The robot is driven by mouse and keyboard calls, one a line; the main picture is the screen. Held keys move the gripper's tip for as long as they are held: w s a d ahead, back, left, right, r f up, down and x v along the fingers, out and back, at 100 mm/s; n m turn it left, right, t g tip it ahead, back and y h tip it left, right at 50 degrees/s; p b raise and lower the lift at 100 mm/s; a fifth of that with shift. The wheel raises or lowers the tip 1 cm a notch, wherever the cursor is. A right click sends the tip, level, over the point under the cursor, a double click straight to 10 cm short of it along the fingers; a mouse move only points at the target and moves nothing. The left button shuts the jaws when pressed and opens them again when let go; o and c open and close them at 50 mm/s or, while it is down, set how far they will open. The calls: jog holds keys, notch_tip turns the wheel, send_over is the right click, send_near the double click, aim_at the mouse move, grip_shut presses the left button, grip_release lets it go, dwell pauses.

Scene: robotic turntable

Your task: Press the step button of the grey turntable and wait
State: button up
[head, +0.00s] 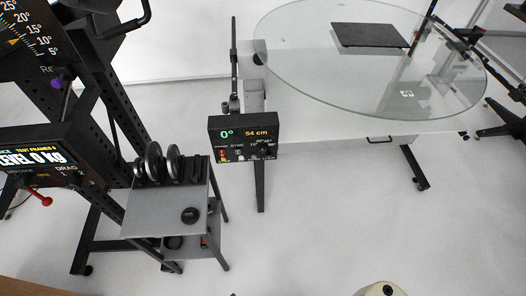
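The turntable (300,50) at the upper right shows a large round clear glass top with a dark square plate (368,35) lying on it and a small white marking near its front edge. A black control box (245,121) stands on a post left of the glass. Its display reads 0° in green and 54 cm in orange. Below the display are a red switch, small controls and a round dial; their labels are too small to read, so I cannot tell which is the step button.
A small grey cart (156,217) with black discs stands left of the control box. A black frame (92,85) with a display reading LEVEL 0 KG fills the left. Pale floor (310,235) in front of the box and glass is clear. A table leg (414,168) stands at right.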

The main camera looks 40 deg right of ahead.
grip_shut()
jog(key=shift+w, duration=0.1)
dwell(0.5)
dwell(0.8)
